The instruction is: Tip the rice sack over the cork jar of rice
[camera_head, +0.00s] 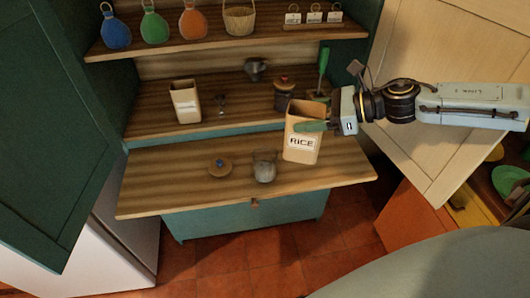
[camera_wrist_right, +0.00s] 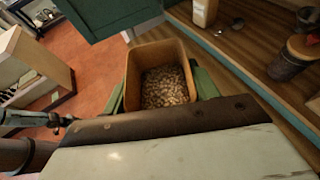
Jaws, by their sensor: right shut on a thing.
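The rice sack (camera_head: 302,148), a tan open-topped bag labelled RICE, is upright or nearly so above the right part of the pull-out board. My right gripper (camera_head: 316,126) is shut on it, with green fingers on its sides. In the right wrist view the sack (camera_wrist_right: 158,52) is open towards the camera and holds pale grains, between the gripper's fingers (camera_wrist_right: 162,88). A glass jar (camera_head: 264,166) with pale contents stands open on the board, just left of the sack. A round cork lid (camera_head: 220,167) with a dark knob lies left of the jar. My left gripper is not in view.
The pull-out board (camera_head: 160,188) has free room on its left. On the shelf behind stand a tan carton (camera_head: 185,101), a scoop (camera_head: 221,104), a metal mug (camera_head: 256,69) and a dark lidded jar (camera_head: 284,94). Open cabinet doors flank both sides.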

